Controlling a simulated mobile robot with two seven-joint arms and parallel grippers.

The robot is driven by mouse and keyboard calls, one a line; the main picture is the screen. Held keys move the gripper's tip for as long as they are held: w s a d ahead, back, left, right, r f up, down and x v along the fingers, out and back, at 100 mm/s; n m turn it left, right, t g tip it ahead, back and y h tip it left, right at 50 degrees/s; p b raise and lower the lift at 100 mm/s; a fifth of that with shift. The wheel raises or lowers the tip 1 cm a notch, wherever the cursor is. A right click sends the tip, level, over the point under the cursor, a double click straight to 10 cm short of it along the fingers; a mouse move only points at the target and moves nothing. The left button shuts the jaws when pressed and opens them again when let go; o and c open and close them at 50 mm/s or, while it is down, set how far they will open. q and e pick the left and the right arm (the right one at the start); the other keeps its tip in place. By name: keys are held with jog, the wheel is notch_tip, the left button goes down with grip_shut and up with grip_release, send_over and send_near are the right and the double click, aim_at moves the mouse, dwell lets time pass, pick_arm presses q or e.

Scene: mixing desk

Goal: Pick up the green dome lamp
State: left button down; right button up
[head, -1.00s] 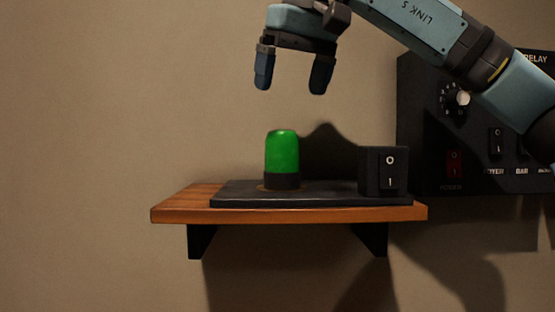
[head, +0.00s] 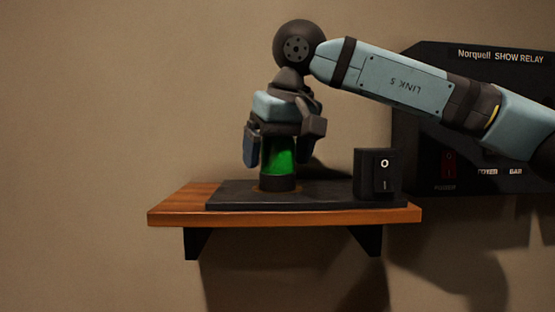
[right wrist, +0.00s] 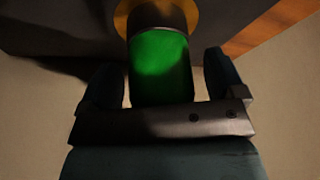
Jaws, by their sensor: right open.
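The green dome lamp (head: 279,160) stands upright in a dark collar on a black base plate (head: 325,195) on the wooden shelf. My right gripper (head: 277,160) is lowered over it from above, with its fingers open on either side of the green dome. The gripper body hides the lamp's top in the head view. In the right wrist view the green dome lamp (right wrist: 160,65) lies between the two open fingers of my right gripper (right wrist: 165,75), with a visible gap at the right finger. My left gripper is not in view.
A black box with a rocker switch (head: 378,174) stands on the plate to the right of the lamp. The wooden shelf (head: 178,205) has free room at its left end. A black panel (head: 420,110) marked "SHOW RELAY" hangs on the wall behind my right arm.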

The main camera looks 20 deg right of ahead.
jog(key=shift+s, duration=0.1)
jog(key=c, duration=1.1)
jog(key=shift+r, duration=0.1)
jog(key=shift+c, duration=0.2)
